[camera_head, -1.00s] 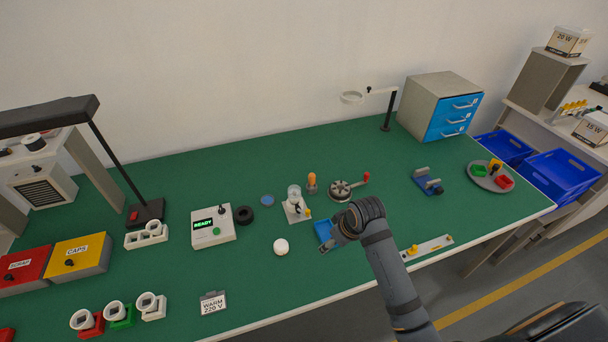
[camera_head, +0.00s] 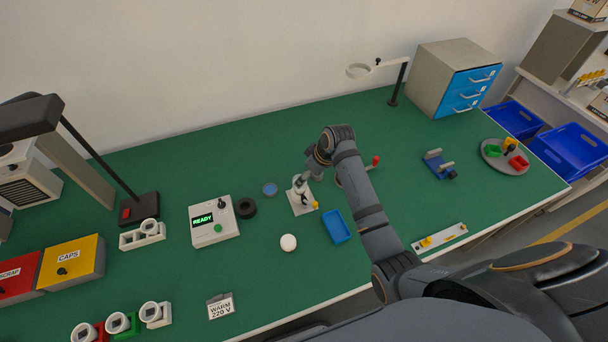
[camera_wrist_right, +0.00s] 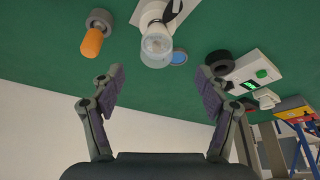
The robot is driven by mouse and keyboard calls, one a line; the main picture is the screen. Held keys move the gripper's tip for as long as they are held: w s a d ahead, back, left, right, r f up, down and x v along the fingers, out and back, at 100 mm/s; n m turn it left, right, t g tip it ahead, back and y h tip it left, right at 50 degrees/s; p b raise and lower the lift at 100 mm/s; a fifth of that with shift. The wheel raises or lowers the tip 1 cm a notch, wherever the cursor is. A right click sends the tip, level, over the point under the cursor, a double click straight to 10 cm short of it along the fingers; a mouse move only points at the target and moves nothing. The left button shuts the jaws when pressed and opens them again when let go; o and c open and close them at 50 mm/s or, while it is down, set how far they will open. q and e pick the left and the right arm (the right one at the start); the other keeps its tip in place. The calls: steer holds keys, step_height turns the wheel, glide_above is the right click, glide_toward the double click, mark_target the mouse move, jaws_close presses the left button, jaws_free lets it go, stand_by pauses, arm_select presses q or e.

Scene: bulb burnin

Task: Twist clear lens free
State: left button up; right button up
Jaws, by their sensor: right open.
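The clear lens (camera_wrist_right: 157,44) is a see-through dome on a white lamp holder (camera_wrist_right: 148,14) in the right wrist view. In the head view the holder sits on a pale plate (camera_head: 300,208) mid-table, and my gripper partly covers the lens. My right gripper (camera_wrist_right: 160,86) is open and empty, with its pads spread to either side of the lens's line. The lens lies beyond the fingertips and does not appear to be between them. In the head view the right gripper (camera_head: 308,172) is just above and right of the holder. My left gripper is not in view.
A blue disc (camera_head: 270,189), black ring (camera_head: 245,208) and READY tester (camera_head: 213,222) lie left. A blue tray (camera_head: 337,227) and white ball (camera_head: 288,242) are in front. Green table behind is fairly clear.

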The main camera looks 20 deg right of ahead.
steer(key=x, duration=0.4)
steer(key=shift+w+f, duration=0.1)
steer(key=shift+w, duration=0.35)
steer(key=shift+p+x, duration=0.3)
steer(key=shift+x, duration=0.85)
steer(key=shift+f, duration=0.35)
steer(key=shift+c, duration=0.7)
steer(key=c, duration=1.1)
steer(key=shift+o, duration=0.2)
steer(key=shift+w+d+n, duration=0.1)
steer(key=shift+n, duration=0.3)
steer(key=shift+n+g+y, duration=0.4)
steer(key=shift+n, duration=0.7)
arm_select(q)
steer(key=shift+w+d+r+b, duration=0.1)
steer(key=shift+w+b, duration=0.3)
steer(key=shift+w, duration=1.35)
arm_select(e)
steer(key=shift+w+n+g+y, duration=0.1)
steer(key=shift+n+g+y, duration=0.3)
steer(key=shift+n, duration=1.1)
